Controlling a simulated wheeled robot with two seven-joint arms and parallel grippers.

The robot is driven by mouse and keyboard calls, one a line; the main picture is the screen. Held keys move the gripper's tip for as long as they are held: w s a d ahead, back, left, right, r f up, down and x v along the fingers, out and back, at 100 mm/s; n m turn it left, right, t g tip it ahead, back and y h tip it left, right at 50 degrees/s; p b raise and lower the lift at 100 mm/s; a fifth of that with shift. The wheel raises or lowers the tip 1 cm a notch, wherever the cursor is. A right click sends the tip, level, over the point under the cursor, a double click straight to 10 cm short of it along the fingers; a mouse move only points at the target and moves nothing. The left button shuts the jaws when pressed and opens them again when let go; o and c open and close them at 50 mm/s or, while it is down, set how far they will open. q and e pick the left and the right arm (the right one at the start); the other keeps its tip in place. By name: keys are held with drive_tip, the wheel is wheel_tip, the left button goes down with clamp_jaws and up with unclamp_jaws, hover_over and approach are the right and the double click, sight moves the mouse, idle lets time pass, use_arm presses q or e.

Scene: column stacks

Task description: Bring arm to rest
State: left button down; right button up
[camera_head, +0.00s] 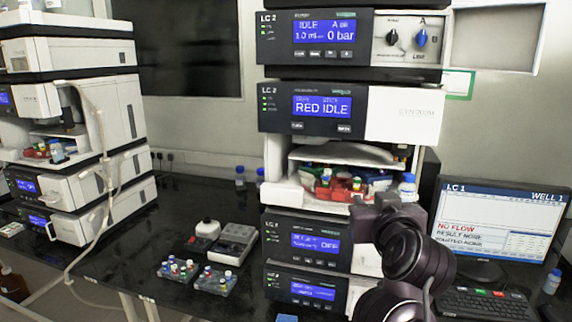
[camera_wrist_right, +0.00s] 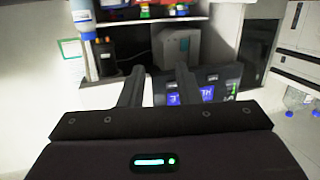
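My right arm comes in from the lower right in the head view, in front of the middle instrument stack (camera_head: 385,118). Its gripper (camera_head: 372,208) is beside the open bay at the stack's middle. In the right wrist view the two dark fingers of the right gripper (camera_wrist_right: 159,80) stand apart with nothing held between them. The instrument's blue display shows behind the fingertips. My left arm and gripper are not in view.
The open bay holds a red vial rack (camera_head: 338,193); a blue-capped bottle (camera_head: 407,187) stands near its right edge. Two vial trays (camera_head: 215,283) lie on the black bench left of the stack. A monitor (camera_head: 500,222) and keyboard (camera_head: 485,302) are at right. The bench's left middle has clear room.

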drive_tip(key=s+d+f+n+g+y, duration=0.1)
drive_tip(key=s+f+g, duration=0.3)
drive_tip(key=f, duration=0.7)
drive_tip(key=s+f+g, duration=0.3)
drive_tip(key=s+f, duration=0.3)
drive_tip(key=f, duration=0.6)
drive_tip(key=s+d+f+g, duration=0.25)
drive_tip(key=s+f, duration=0.35)
drive_tip(key=s, duration=0.3)
drive_tip(key=s+d+f+g, duration=0.1)
drive_tip(key=s+f+g, duration=0.3)
drive_tip(key=s+f, duration=0.35)
drive_tip(key=s+f+g, duration=0.1)
drive_tip(key=s+f, duration=0.1)
drive_tip(key=f, duration=1.4)
drive_tip(key=s+f, duration=0.2)
drive_tip(key=f, duration=1.4)
drive_tip(key=s+d+f+n+g+h, duration=0.1)
drive_tip(key=s+d+f, duration=0.2)
drive_tip(key=s+f, duration=1.2)
drive_tip(key=s, duration=0.2)
drive_tip(key=shift+s, duration=0.4)
drive_tip(key=shift+d, duration=0.15)
